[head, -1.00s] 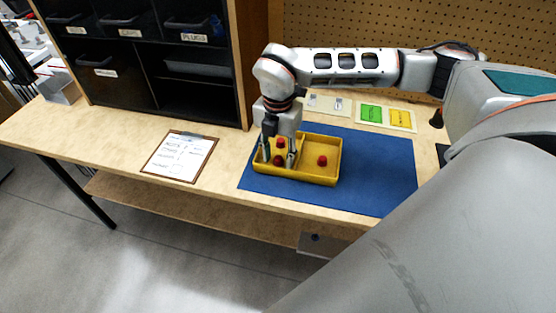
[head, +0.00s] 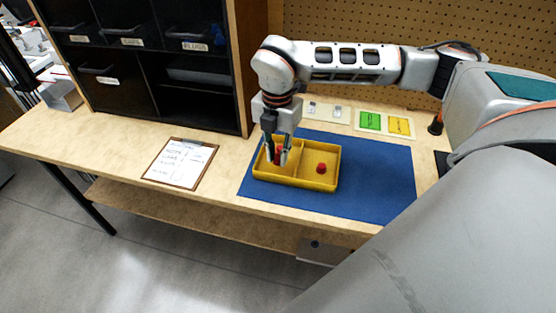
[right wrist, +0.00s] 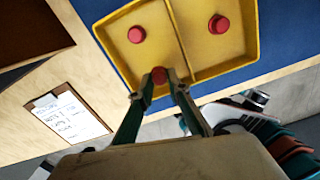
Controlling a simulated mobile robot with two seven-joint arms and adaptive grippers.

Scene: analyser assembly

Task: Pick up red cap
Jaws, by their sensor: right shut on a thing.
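The right gripper (head: 276,152) is over the left compartment of the yellow divided tray (head: 310,185). Its fingers are shut on a red cap (right wrist: 159,75), which shows between the fingertips in the right wrist view. I cannot tell whether this cap is clear of the tray floor. A second red cap (right wrist: 136,34) lies in the same compartment, apart from the fingers. A third red cap (head: 321,168) lies in the other compartment and also shows in the right wrist view (right wrist: 219,24). The fingers partly hide the caps on the left in the head view. The left gripper is out of view.
The tray stands on a blue mat (head: 375,180) with free room to its right. A clipboard (head: 181,163) lies on the table to the left. A black shelf unit with bins (head: 120,77) stands behind. Green (head: 371,121) and yellow (head: 400,125) cards lie at the back.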

